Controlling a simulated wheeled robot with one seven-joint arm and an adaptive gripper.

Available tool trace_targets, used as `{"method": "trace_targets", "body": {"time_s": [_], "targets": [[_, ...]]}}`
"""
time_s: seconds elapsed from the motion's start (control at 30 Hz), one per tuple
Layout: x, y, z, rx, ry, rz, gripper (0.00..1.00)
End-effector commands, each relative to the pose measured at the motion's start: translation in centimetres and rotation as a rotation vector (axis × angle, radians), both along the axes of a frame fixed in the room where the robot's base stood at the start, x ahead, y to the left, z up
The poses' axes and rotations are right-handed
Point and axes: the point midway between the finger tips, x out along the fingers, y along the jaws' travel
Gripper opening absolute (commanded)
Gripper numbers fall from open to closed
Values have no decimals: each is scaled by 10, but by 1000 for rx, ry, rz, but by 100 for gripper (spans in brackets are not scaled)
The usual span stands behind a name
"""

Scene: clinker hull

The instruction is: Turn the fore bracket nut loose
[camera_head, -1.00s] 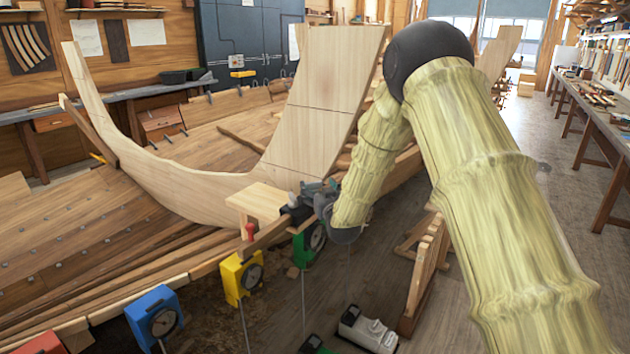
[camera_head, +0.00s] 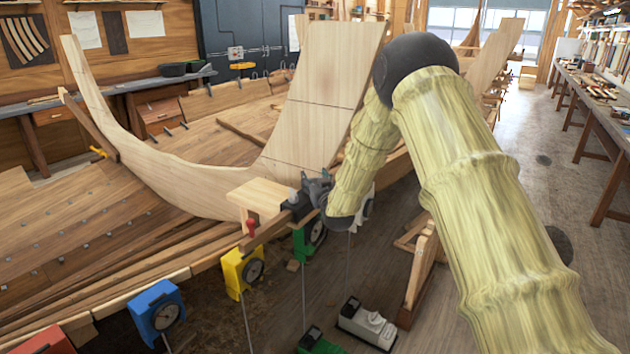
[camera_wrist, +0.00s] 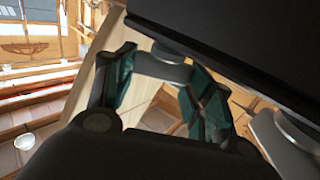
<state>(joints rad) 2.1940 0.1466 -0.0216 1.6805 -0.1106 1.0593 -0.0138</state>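The bracket is a dark block (camera_head: 297,208) at the hull's edge beside a pale wooden board. In the wrist view it is a broad black body (camera_wrist: 245,40) across the upper right. A pale grey round nut (camera_wrist: 162,68) sits against its underside. My gripper (camera_wrist: 160,80) has its two teal-padded fingers on either side of this nut, with no clear gap showing. A second grey round piece (camera_wrist: 285,145) is under the black body at the lower right, apart from the fingers. In the head view my gripper (camera_head: 318,186) is at the bracket; the nut cannot be made out there.
Green (camera_head: 310,237), yellow (camera_head: 242,270) and blue (camera_head: 157,312) gauge boxes hang along the hull edge. A tall pale timber (camera_head: 320,100) rises behind the bracket. A wooden stand (camera_head: 422,270) is to the right. Open floor lies farther right.

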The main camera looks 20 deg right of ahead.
Motion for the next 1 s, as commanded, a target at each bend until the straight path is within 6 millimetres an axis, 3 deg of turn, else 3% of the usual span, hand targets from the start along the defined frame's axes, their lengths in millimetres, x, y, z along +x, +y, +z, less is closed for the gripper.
{"method": "trace_targets", "body": {"time_s": [0.47,1.0], "targets": [[0,-3,-2,0,-2,78,29],[1,-8,-1,-1,-2,413,29]]}}
